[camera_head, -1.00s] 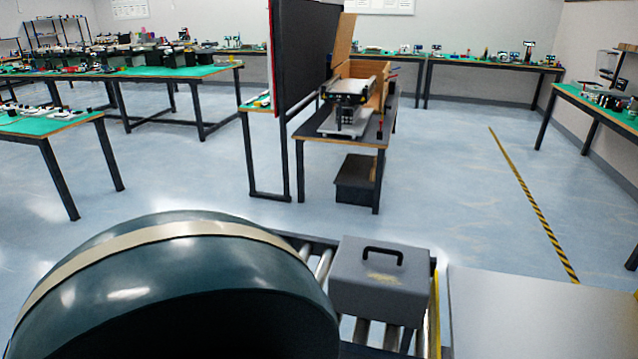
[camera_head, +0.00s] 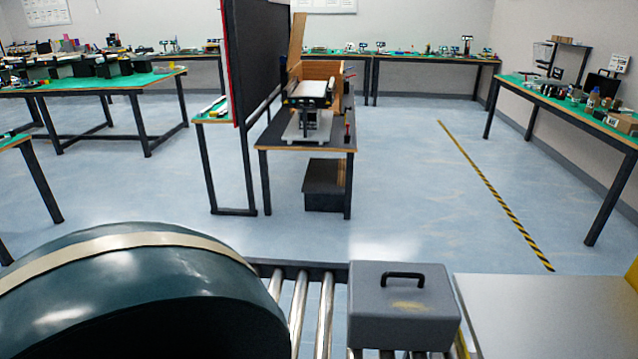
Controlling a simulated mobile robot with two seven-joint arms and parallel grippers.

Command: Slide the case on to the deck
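The grey case (camera_head: 420,318) with a black top handle sits upright on the metal rollers (camera_head: 301,310) of a conveyor, at bottom centre-right of the head view. Its lower edge is near the bottom of the frame. The case is on the rollers, not on the deck. Neither of my grippers shows in the view.
A large dark teal rounded form with a cream band, close to the camera, hides the lower left. Beyond the conveyor is open floor, with a workbench (camera_head: 275,136) holding a small machine. A yellow-black floor stripe (camera_head: 493,193) runs at right.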

